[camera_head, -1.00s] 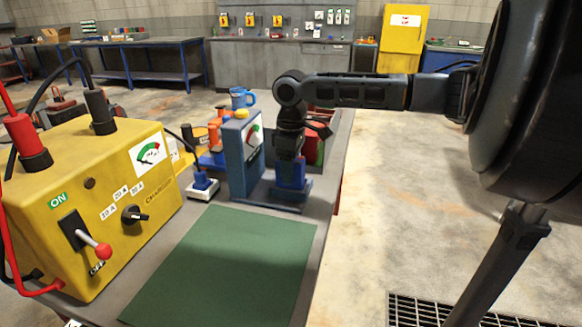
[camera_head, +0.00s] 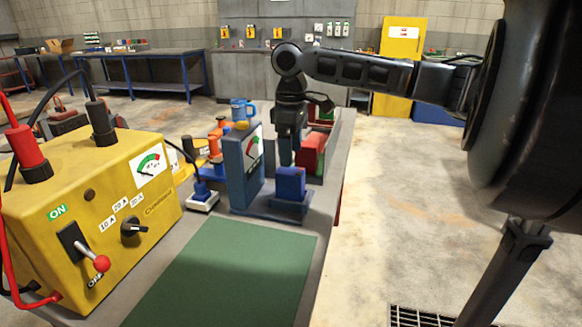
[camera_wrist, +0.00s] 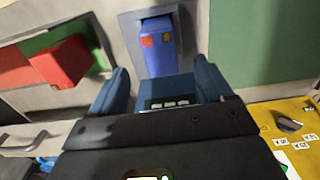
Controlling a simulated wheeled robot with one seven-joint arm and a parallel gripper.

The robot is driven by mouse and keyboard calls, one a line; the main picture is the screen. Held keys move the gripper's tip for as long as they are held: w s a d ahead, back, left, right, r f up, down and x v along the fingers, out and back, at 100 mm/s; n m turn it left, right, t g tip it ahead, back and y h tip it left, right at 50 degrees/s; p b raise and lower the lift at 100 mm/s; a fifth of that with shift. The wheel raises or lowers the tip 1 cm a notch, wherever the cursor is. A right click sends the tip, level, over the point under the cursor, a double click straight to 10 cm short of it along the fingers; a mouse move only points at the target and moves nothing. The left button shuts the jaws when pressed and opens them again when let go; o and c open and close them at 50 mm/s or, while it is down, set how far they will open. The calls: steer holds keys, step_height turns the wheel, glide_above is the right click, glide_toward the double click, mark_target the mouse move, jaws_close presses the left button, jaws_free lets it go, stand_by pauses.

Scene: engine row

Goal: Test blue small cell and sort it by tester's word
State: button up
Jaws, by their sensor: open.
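The blue small cell (camera_head: 290,183) stands on the flat base of the blue-grey tester (camera_head: 240,168). The tester has a red-and-green dial (camera_head: 253,147); its needle is too small to read surely. My gripper (camera_head: 287,158) is open and empty, just above the cell. In the wrist view the cell (camera_wrist: 161,50) lies beyond the gap between my spread fingers (camera_wrist: 162,86), with orange-brown contact patches on its end.
A red block (camera_head: 312,153) sits behind the tester, by red and green areas. A yellow power box (camera_head: 90,205) with a lever stands at left. The green mat (camera_head: 225,275) is clear.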

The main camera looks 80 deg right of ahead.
steer(key=shift+r, duration=1.7)
